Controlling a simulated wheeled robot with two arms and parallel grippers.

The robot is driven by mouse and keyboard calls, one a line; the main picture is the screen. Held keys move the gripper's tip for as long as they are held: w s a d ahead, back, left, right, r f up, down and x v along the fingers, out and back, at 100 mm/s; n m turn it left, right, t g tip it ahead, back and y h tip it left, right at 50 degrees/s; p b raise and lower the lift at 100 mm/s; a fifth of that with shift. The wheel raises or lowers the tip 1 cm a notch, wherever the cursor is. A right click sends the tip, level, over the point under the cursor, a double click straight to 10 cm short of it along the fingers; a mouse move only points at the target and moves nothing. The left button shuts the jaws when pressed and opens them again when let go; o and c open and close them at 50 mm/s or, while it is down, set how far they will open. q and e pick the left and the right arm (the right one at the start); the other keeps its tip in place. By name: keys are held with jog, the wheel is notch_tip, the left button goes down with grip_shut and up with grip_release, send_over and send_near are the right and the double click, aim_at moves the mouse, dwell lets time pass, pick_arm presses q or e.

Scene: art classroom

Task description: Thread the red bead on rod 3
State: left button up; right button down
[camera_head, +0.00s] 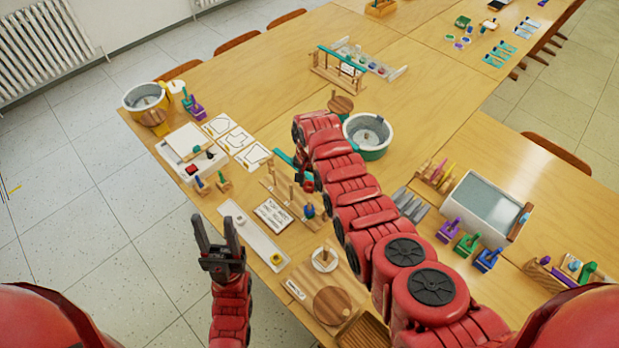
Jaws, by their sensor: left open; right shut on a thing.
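The wooden rod stand (268,185) has several upright rods and stands on the table in the middle of the view. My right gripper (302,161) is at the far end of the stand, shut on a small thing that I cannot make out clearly. I cannot pick out the red bead for certain. My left gripper (216,228) is open and empty, left of the tray.
A white label card (273,215) lies between tray and stand. A round wooden board (332,305) and a white disc with a peg (324,262) are near the front. Bare table lies beyond the bowl.

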aim_at(309, 201)
jog(key=shift+s+d+f+b, duration=0.1)
jog(key=shift+f+b, duration=0.45)
jog(key=shift+f, duration=0.25)
notch_tip(309, 201, down, 4)
jog(key=b, duration=0.2)
jog(key=shift+r+b, duration=0.25)
jog(key=shift+b, duration=0.1)
jog(key=shift+r, duration=0.1)
jog(key=shift+f, duration=0.3)
jog(key=shift+f+b, duration=0.35)
jog(key=shift+b, duration=0.3)
dwell(1.1)
jog(key=shift+f+b, duration=0.6)
jog(key=shift+b, duration=0.1)
